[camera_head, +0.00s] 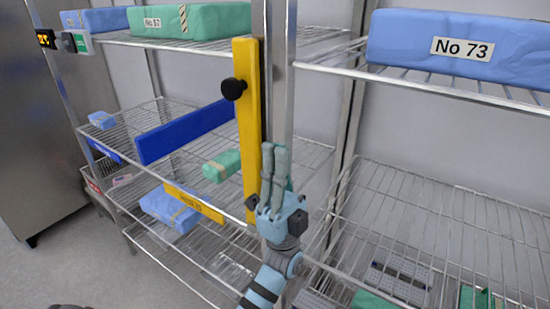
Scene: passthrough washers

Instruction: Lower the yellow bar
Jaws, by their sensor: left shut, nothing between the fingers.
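The yellow bar (248,128) stands upright along the front of a metal shelf post, with a black knob (233,89) on its upper part. My left gripper (275,150) is just right of the bar's lower part, fingers pointing up. Its fingers are shut with nothing between them. It overlaps the bar's lower right edge in the picture, and I cannot tell whether they touch. My right gripper is not in view.
A blue bar (185,133) sticks out left of the yellow bar. Wire shelves (420,215) stand on both sides of the post (281,70). Wrapped packs include a green one (205,20), and a blue one (480,42) labelled No 73.

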